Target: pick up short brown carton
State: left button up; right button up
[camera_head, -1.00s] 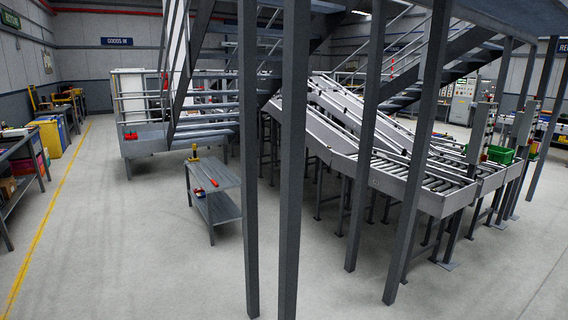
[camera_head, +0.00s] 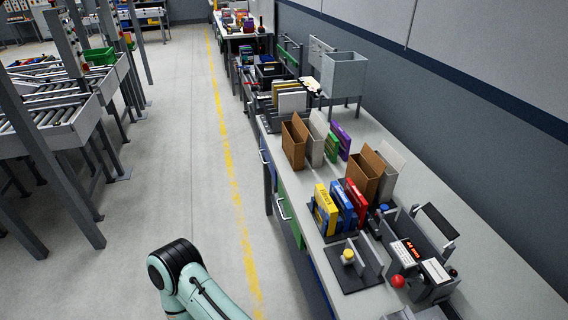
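Two brown open-topped cartons stand upright on the long grey workbench (camera_head: 425,190). One brown carton (camera_head: 293,143) is toward the far part of the bench, beside a pale upright carton (camera_head: 316,140). The other brown carton (camera_head: 364,176) is nearer, beside another pale carton (camera_head: 391,168). I cannot tell for sure which brown one is the short one. Neither gripper is in view; only a mint-green arm link of mine shows at the bottom.
Yellow, blue and red boxes (camera_head: 340,205) stand in front of the nearer carton. A black plate with a yellow knob (camera_head: 348,256) and a device with a red display (camera_head: 406,252) are at the near end. Open floor with a yellow line (camera_head: 235,200) lies left of the bench.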

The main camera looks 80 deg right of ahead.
aim_at(364, 179)
jog(key=i+j+z, duration=0.2)
jog(key=i+z, duration=0.2)
jog(key=z, duration=3.05)
jog(key=j, duration=0.1)
